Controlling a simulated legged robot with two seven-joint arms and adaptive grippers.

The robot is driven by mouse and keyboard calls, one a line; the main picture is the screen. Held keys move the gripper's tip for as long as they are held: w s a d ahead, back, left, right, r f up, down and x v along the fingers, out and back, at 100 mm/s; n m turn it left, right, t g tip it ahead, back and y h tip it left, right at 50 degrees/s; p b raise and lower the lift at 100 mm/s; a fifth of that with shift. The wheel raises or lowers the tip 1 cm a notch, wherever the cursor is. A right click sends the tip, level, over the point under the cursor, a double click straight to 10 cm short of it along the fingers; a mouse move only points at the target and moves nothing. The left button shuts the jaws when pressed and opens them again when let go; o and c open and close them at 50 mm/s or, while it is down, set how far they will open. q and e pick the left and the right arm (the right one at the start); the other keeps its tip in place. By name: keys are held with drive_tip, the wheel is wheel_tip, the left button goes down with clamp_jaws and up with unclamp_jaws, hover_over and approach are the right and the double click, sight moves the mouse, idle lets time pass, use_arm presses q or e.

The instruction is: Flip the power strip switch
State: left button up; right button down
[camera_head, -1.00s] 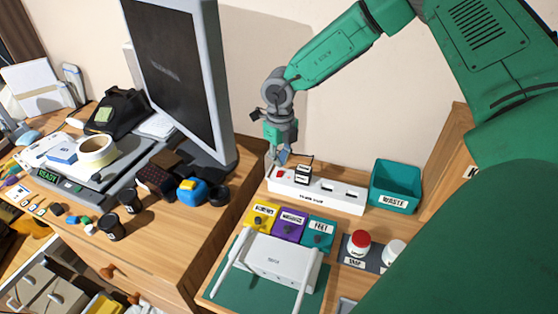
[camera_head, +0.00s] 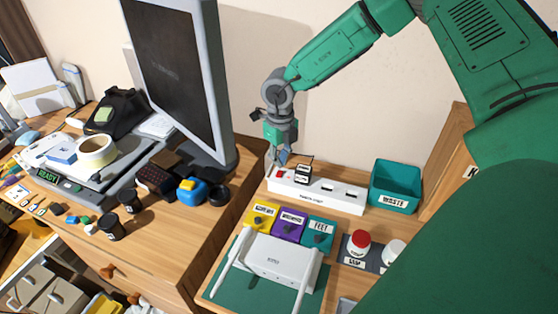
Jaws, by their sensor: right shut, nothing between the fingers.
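The white power strip (camera_head: 335,198) lies along the back of the desk near the wall. Its red switch (camera_head: 281,174) is at the left end. A black plug (camera_head: 304,174) stands in the strip just right of the switch. My right gripper (camera_head: 277,162) points down at the left end of the strip. It is shut and empty, with its tips at or just above the switch; I cannot tell whether they touch it. My left gripper is not in view.
A teal waste bin (camera_head: 395,187) stands right of the strip. In front are yellow, purple and teal labelled blocks (camera_head: 289,224) and a white router (camera_head: 272,260). A monitor (camera_head: 180,75) rises at left.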

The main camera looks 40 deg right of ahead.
sight(280, 171)
drive_tip(key=shift+f+b, duration=0.65)
drive_tip(key=shift+f, duration=0.75)
idle(0.4)
drive_tip(key=shift+r, duration=0.1)
wheel_tip(280, 171, up, 7)
drive_tip(key=p, duration=0.7)
idle(0.6)
